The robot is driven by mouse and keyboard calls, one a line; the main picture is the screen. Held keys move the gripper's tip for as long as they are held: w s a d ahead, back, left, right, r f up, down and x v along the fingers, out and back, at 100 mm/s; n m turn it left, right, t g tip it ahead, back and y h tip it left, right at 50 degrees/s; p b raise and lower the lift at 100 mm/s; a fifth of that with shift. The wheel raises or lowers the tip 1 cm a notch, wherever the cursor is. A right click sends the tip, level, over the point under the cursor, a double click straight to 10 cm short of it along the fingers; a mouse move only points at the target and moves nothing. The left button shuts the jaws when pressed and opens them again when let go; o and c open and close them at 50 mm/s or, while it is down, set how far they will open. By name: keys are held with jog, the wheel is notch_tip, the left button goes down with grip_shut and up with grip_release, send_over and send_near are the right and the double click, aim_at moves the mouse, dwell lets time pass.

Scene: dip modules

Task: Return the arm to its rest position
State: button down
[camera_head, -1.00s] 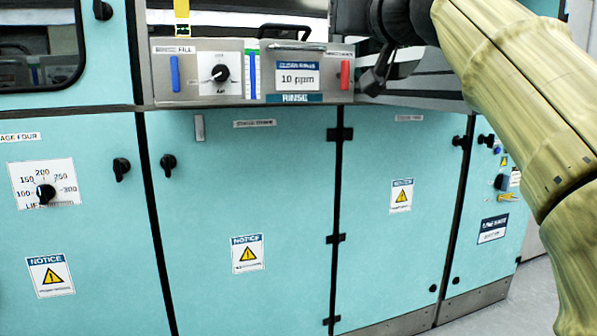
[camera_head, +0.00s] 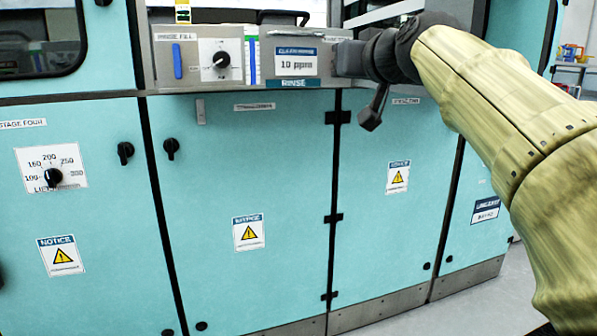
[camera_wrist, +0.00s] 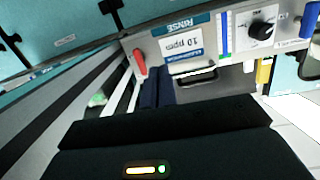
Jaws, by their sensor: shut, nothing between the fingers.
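My arm, in a tan ribbed sleeve, reaches in from the right of the head view. My gripper (camera_head: 348,58) is at the right end of the grey rinse control panel (camera_head: 262,83) and hides that end. In the wrist view, the two dark fingers of my gripper (camera_wrist: 156,73) are together and empty. Their tips point at the panel (camera_wrist: 208,32), close to its red handle (camera_wrist: 140,62) and the "10 ppm" label (camera_wrist: 184,46). Whether the fingers touch the panel cannot be told.
Teal cabinet doors (camera_head: 260,180) with black knobs fill the front. A black handle (camera_head: 283,17) stands above the panel. A blue lever (camera_head: 178,61) and a dial (camera_head: 221,60) are on its left part. Grey floor (camera_head: 465,305) is free at lower right.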

jog(key=d+f+m+g+h+p, duration=0.3)
jog(key=f+g+p, duration=0.35)
jog(key=f, duration=1.85)
jog(key=s+d+f+g+h+p, duration=0.1)
jog(key=s+d+f+g+p, duration=0.2)
jog(key=s+f, duration=0.75)
jog(key=s+d+f+g+h+p, duration=0.15)
jog(key=s+f+g, duration=0.25)
jog(key=s+f, duration=0.6)
notch_tip(320, 180, up, 39)
jog(key=p, duration=3.8)
jog(key=shift+s+a+n+y, duration=0.15)
jog(key=shift+a+n+y, duration=0.15)
jog(key=shift+a+y, duration=0.15)
jog(key=shift+f, duration=0.1)
